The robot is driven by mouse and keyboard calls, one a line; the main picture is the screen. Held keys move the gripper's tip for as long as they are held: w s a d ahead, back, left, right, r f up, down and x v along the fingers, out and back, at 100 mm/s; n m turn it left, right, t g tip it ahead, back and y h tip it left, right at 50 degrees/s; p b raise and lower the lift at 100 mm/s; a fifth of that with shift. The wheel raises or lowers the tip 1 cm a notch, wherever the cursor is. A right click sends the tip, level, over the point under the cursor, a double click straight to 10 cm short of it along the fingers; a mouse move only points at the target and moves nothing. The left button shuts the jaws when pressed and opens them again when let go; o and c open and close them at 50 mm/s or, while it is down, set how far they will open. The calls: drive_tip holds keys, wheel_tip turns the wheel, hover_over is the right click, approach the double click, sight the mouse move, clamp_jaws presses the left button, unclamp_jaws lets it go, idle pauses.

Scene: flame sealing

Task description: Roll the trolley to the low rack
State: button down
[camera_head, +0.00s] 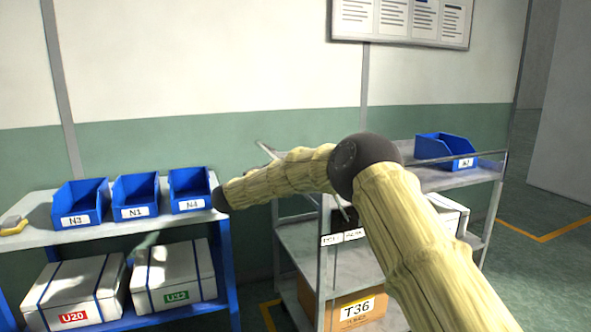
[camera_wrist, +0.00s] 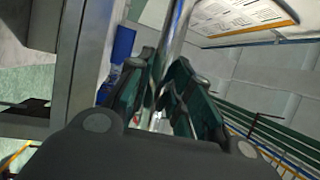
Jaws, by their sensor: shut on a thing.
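The grey trolley (camera_head: 348,262) stands right of centre in the head view, partly hidden behind my arm. It carries a blue bin marked N2 (camera_head: 446,150) on top and a box marked T36 (camera_head: 352,310) below. In the wrist view my gripper (camera_wrist: 167,72) is shut on a round metal bar (camera_wrist: 176,32), which looks like the trolley's handle. In the head view my gripper cannot be made out behind my arm. A low rack with blue legs (camera_head: 226,262) stands at the left, apart from the trolley.
The rack holds blue bins N3 (camera_head: 80,205), N1 (camera_head: 136,197) and N4 (camera_head: 190,190) above white boxes U20 (camera_head: 72,292) and U22 (camera_head: 174,275). A wall (camera_head: 215,150) runs behind both. A narrow floor gap separates rack and trolley. Floor at the right (camera_head: 550,215) is clear, with yellow lines.

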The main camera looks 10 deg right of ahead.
drive_tip(key=a, duration=0.3)
drive_tip(key=shift+s+a+r, duration=0.2)
drive_tip(key=shift+s+a, duration=0.1)
drive_tip(key=shift+s, duration=0.05)
drive_tip(key=shift+a, duration=0.1)
drive_tip(key=c, duration=1.3)
unclamp_jaws()
drive_tip(key=shift+a, duration=0.15)
drive_tip(key=shift+f, duration=0.1)
drive_tip(key=v, duration=1.2)
drive_tip(key=shift+w+f, duration=0.1)
drive_tip(key=shift+f, duration=0.05)
